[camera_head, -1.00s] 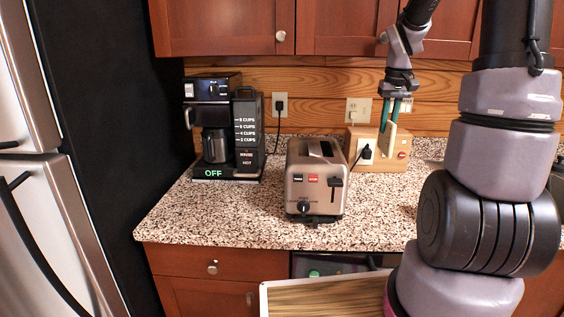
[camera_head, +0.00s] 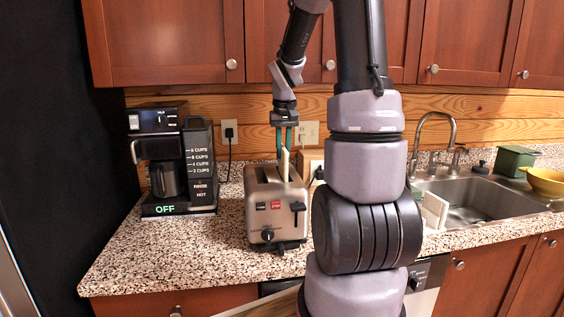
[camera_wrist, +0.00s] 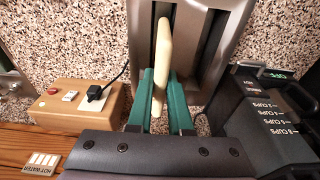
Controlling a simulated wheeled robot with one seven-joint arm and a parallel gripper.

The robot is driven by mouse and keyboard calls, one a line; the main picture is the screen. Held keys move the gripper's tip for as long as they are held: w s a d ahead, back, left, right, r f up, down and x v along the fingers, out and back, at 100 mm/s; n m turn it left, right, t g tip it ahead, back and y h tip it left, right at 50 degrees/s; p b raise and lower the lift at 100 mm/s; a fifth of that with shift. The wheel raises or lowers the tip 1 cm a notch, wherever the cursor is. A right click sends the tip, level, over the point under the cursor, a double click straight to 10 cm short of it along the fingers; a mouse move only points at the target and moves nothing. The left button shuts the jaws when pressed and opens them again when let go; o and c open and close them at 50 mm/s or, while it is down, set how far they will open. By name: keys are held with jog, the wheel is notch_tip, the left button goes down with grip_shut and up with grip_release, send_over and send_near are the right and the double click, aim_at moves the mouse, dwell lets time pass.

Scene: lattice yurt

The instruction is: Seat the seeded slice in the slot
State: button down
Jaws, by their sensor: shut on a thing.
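The slice (camera_head: 285,165) is pale and held upright, and its seeds cannot be made out. My gripper (camera_head: 284,150) is shut on its upper part with green fingers, over the toaster. The silver toaster (camera_head: 262,222) stands on the counter. In the wrist view, my gripper (camera_wrist: 160,82) holds the slice (camera_wrist: 162,60) edge-on, over the left of two dark slots in the toaster (camera_wrist: 144,40). The slice runs roughly along that slot, slightly tilted. The right slot (camera_wrist: 211,48) looks empty. Whether the slice's lower edge is inside the slot cannot be told.
A black coffee maker (camera_head: 160,165) stands left of the toaster. A wooden box (camera_head: 309,160) with a plug stands behind it, partly hidden by my arm; it also shows in the wrist view (camera_wrist: 60,103). A sink (camera_head: 480,200) lies to the right. The counter front-left of the toaster is clear.

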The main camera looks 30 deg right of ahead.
jog(key=shift+d+f, duration=0.1)
jog(key=shift+f, duration=1.45)
jog(key=shift+f, duration=0.1)
jog(key=c, duration=0.8)
grip_release()
jog(key=shift+c, duration=0.2)
